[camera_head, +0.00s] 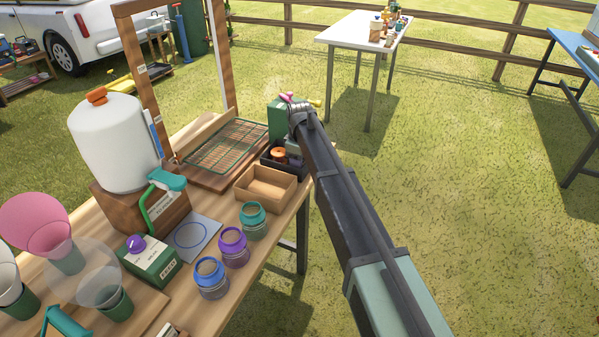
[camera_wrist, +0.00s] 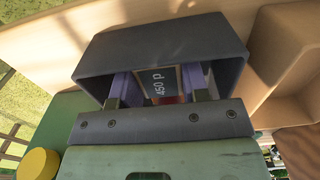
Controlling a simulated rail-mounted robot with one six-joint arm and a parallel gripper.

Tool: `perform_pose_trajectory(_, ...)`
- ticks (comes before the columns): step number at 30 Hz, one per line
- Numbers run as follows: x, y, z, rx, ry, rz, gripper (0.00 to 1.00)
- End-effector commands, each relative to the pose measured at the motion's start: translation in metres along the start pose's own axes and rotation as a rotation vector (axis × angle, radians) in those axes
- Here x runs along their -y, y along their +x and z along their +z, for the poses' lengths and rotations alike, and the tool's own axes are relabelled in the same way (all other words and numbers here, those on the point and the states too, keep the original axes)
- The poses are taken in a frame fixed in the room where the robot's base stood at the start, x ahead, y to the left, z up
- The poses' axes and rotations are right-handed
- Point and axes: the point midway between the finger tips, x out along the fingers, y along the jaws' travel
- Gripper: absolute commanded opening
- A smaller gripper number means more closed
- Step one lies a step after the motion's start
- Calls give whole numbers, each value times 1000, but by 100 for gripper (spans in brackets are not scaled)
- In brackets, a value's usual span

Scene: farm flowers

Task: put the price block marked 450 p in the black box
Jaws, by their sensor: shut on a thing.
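The price block marked 450 p (camera_wrist: 158,84) is between the two purple-grey fingers of my gripper (camera_wrist: 160,76) in the wrist view, its label facing the camera. My gripper is shut on it. The black box (camera_wrist: 165,40) surrounds the fingers and block in that view, its far wall beyond them. The block appears within the box opening; whether it touches the floor is hidden. In the head view the black box (camera_head: 267,161) stands at the table's far right end, partly covered by my arm, and the block cannot be made out.
A wooden tray (camera_head: 265,186) adjoins the black box, also at right in the wrist view (camera_wrist: 262,88). A green box (camera_head: 281,117) stands behind it. An orange item (camera_head: 278,153) shows at the black box. Jars (camera_head: 253,222) stand nearer. Grass lies beyond the table edge.

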Motion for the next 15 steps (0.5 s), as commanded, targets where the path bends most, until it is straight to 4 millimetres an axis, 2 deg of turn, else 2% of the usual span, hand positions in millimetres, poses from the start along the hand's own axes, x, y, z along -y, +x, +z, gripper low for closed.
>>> perform_pose_trajectory(1, 0, 11, 0, 0, 0, 0, 19)
perform_pose_trajectory(5, 0, 5, 0, 0, 0, 0, 19)
perform_pose_trajectory(11, 0, 10, 0, 0, 0, 0, 19)
perform_pose_trajectory(12, 0, 9, 0, 0, 0, 0, 45)
perform_pose_trajectory(15, 0, 8, 0, 0, 0, 0, 60)
